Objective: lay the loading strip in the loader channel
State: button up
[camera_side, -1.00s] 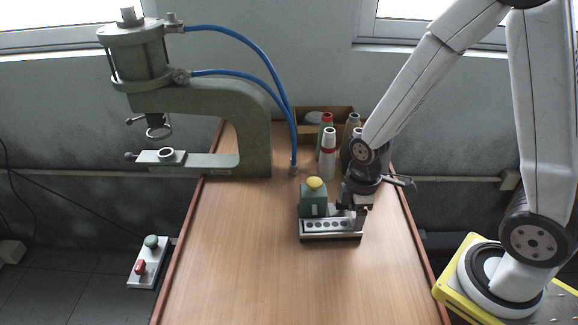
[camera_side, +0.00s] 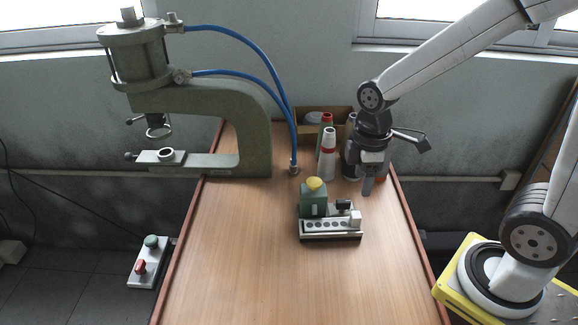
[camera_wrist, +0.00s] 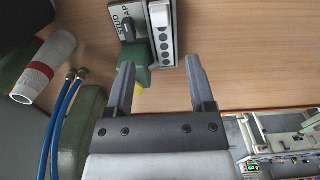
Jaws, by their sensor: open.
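The loader (camera_side: 314,204) stands on the table, a green box with a yellow knob on a dark base. A pale strip with several dark holes (camera_side: 330,225) lies along its front, with a white block (camera_side: 356,217) at the right end.
A green press (camera_side: 252,125) with blue hoses stands at the left. A button box (camera_side: 148,262) is beside the table. The table front is clear.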

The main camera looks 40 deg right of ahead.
aim_at(357, 216)
jog(key=shift+r, duration=0.55)
jog(key=shift+f, duration=0.15)
notch_tip(357, 216, down, 3)
jog(key=m+t, duration=0.1)
jog(key=m, duration=0.4)
jog(key=shift+s+a, duration=0.1)
jog(key=shift+s, duration=0.05)
jog(key=m, duration=0.1)
jog(key=f+m+t, duration=0.1)
jog(key=m, duration=0.2)
jog(key=shift+s+f+m+t, duration=0.1)
jog(key=shift+f+m+t, duration=0.2)
dwell(0.8)
